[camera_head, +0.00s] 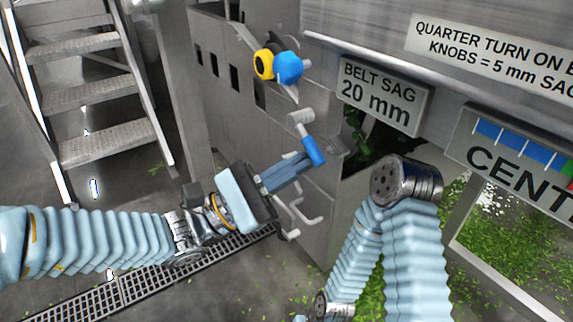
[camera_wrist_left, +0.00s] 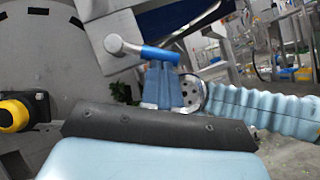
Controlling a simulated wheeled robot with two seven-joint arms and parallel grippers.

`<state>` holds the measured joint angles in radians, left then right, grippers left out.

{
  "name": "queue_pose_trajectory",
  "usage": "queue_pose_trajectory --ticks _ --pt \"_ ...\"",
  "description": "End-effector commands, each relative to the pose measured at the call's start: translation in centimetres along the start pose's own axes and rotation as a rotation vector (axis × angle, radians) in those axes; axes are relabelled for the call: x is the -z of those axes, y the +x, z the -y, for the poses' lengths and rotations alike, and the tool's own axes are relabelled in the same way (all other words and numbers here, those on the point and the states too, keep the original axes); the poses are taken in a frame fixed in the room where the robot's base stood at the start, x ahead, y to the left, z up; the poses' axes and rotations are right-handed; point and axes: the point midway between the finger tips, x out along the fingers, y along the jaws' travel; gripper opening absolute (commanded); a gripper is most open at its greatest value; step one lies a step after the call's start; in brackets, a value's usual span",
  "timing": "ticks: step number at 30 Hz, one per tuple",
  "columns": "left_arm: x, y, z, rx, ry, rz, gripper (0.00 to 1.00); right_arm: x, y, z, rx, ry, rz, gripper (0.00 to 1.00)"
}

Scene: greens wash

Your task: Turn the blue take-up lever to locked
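The blue take-up lever (camera_head: 312,150) has a blue grip on a pale grey hub (camera_head: 299,117), mounted on the machine's side wall. Its grip slants down to the right in the head view. In the left wrist view the lever (camera_wrist_left: 160,54) lies nearly level, with its hub to the left. My left gripper (camera_head: 303,160) reaches in from the left, its fingertips at the grip's lower end. In the wrist view its fingers (camera_wrist_left: 164,66) are close together, tips right at the grip. Contact is unclear. My right arm is in view, but its gripper is not.
A yellow and blue knob (camera_head: 288,67) sits above the lever. Grey bent bars (camera_head: 300,215) stand just below my left fingers. A "BELT SAG 20 mm" sign (camera_head: 381,95) hangs to the right. Metal steps (camera_head: 105,95) stand at the left; a floor grate (camera_head: 120,287) runs below.

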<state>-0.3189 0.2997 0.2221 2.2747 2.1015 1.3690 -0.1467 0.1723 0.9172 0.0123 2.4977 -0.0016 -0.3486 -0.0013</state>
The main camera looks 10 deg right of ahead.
Motion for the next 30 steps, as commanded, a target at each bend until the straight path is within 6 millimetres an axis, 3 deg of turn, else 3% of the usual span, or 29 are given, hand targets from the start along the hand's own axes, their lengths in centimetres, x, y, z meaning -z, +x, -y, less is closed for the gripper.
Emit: queue_pose_trajectory --ticks 15,30 --pt "-2.2 1.5 1.0 -0.011 -0.019 0.002 0.00 0.0 -0.4 0.1 0.000 0.000 0.001 0.43" --pt "-2.8 1.9 1.0 -0.011 -0.019 0.002 0.00 0.0 -0.5 0.2 0.000 0.000 0.002 0.43"
